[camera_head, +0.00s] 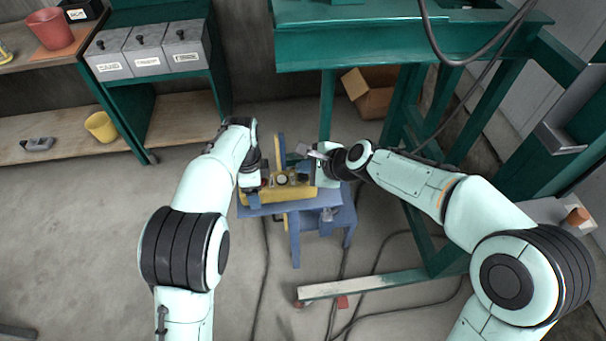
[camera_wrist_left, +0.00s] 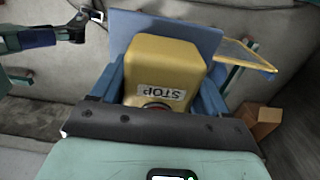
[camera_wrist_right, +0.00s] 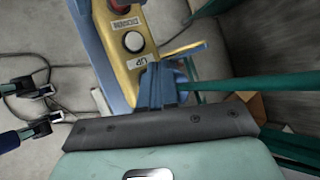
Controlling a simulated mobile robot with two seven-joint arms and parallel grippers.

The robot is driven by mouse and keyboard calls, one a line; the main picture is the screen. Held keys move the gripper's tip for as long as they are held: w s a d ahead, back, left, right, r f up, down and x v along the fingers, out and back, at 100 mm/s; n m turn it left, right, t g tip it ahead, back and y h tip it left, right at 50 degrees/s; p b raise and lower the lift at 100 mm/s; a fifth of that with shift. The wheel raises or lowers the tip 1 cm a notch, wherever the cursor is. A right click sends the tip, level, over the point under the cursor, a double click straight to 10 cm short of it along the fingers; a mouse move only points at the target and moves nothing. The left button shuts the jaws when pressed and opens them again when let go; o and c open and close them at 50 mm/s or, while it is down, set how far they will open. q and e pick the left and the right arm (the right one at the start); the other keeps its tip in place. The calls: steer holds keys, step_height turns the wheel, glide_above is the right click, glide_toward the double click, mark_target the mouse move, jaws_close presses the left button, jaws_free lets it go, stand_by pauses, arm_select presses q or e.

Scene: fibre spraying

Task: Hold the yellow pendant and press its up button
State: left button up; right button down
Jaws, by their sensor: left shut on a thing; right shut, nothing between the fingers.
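The yellow pendant (camera_head: 275,195) lies level over a blue stand. My left gripper (camera_head: 255,193) is shut on its left end; in the left wrist view blue fingers flank the yellow body (camera_wrist_left: 165,62) next to the STOP label (camera_wrist_left: 162,91). In the right wrist view the pendant's face shows a white round button (camera_wrist_right: 133,42) beside the UP label (camera_wrist_right: 137,62) and part of a red button (camera_wrist_right: 118,5). My right gripper (camera_wrist_right: 162,85) is shut and empty, its blue tips close to the UP label; I cannot tell whether they touch the pendant.
The blue stand (camera_head: 322,218) is under the pendant. A green press frame (camera_head: 400,40) rises behind and to the right. Cables cross the floor in front. A cardboard box (camera_head: 372,95) lies at the back. Shelves with a yellow bucket (camera_head: 101,127) stand at the left.

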steer(key=shift+f, duration=0.1)
steer(key=shift+f, duration=0.35)
